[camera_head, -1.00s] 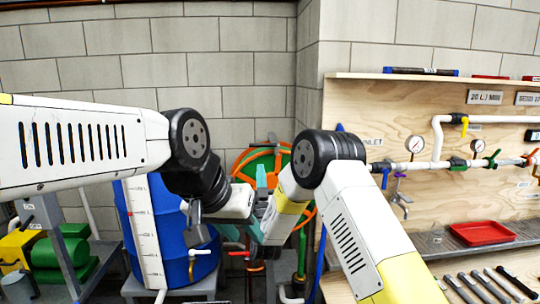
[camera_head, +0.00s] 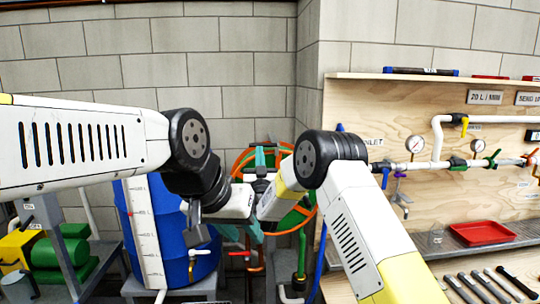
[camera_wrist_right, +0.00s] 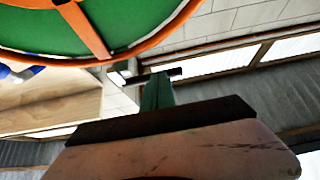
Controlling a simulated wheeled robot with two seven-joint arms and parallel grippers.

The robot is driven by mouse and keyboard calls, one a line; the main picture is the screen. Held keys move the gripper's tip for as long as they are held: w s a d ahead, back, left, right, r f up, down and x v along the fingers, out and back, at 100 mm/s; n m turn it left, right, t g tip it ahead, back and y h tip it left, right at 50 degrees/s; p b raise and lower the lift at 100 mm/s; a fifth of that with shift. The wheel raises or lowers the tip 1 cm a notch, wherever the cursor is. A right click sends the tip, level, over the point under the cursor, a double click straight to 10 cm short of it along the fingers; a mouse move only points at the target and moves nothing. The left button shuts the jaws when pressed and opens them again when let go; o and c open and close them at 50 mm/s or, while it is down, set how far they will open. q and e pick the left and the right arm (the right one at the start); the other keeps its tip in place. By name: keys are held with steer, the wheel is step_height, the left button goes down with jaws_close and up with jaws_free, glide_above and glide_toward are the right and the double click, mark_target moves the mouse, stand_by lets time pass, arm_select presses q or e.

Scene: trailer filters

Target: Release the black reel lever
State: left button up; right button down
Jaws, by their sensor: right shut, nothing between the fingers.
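The hose reel (camera_head: 299,217), green with an orange rim, stands in the corner behind my arms. It also fills the top left of the right wrist view (camera_wrist_right: 130,20). A short black lever (camera_wrist_right: 174,72) shows beside the reel's rim there, just beyond my right fingertips; I cannot tell if they touch. My right gripper (camera_head: 262,154) points up in front of the reel's upper part. Its teal fingers are shut and empty. My left gripper (camera_head: 254,232) is lower, partly hidden behind its own wrist, and its opening cannot be made out. My arms cover much of the reel.
A blue barrel (camera_head: 172,222) stands left of the reel. A wooden panel (camera_head: 455,110) with gauges and pipes is on the right.

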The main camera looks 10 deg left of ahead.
steer(key=shift+a+r+m+h, duration=0.1)
steer(key=shift+r+m+h, duration=0.25)
steer(key=shift+m+h, duration=0.6)
steer(key=r+m+h, duration=0.1)
steer(key=m+h, duration=0.2)
steer(key=m, duration=0.2)
steer(key=r+m+g+h, duration=0.1)
steer(key=r+m+h, duration=0.1)
steer(key=m, duration=0.3)
steer(key=d+r+m+g+h, duration=0.1)
steer(key=r+m+h, duration=0.1)
steer(key=m+h, duration=0.2)
steer(key=shift+w+m+h, duration=0.1)
steer(key=shift+m+h, duration=0.15)
steer(key=shift+m, duration=0.2)
